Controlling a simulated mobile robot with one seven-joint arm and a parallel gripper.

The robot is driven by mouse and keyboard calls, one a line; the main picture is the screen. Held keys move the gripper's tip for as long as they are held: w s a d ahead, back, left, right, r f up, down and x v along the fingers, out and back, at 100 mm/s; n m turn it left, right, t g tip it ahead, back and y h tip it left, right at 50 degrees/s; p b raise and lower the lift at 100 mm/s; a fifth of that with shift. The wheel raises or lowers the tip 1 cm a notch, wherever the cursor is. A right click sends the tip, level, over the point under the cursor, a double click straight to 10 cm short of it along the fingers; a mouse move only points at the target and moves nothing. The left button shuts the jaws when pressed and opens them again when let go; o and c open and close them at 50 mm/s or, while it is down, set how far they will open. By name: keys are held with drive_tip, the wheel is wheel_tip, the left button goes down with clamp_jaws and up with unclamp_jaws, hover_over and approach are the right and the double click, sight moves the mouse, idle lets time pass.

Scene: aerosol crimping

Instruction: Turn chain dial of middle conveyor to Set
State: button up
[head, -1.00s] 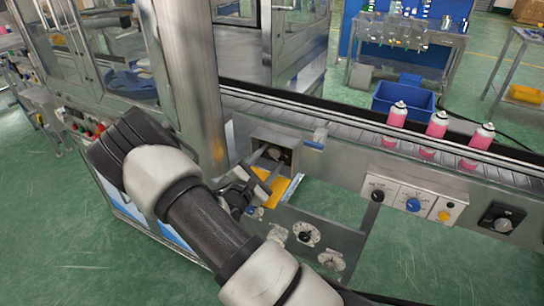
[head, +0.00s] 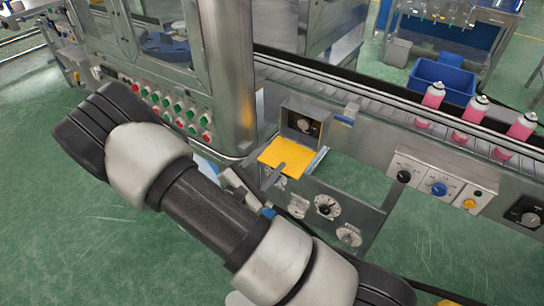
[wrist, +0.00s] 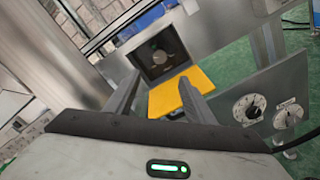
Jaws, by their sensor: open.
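A dark round dial (head: 304,125) sits inside a recessed metal box on the side of the conveyor (head: 390,125). It also shows in the wrist view (wrist: 159,58), facing me, with its setting too small to read. The box's yellow flap (head: 286,153) hangs open in front of it, and it also shows in the wrist view (wrist: 180,92). My gripper (wrist: 160,98) is open and empty, its two fingers short of the box with the dial beyond them. One finger overlaps the flap in both views; I cannot tell whether it touches. No label marks the chain dial legibly.
A lower panel carries several dials with white scales (head: 326,206). A control box (head: 438,187) with black, blue and yellow knobs is to the right. Pink cans (head: 470,115) stand on the belt. A steel post (head: 228,80) and a button panel (head: 170,112) are at the left.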

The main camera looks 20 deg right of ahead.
drive_tip(key=n+b, duration=0.8)
drive_tip(key=n, duration=0.7)
approach(303, 124)
drive_tip(key=x, duration=0.8)
drive_tip(key=shift+f, duration=0.15)
drive_tip(key=c, duration=1.1)
drive_tip(key=shift+o, duration=0.2)
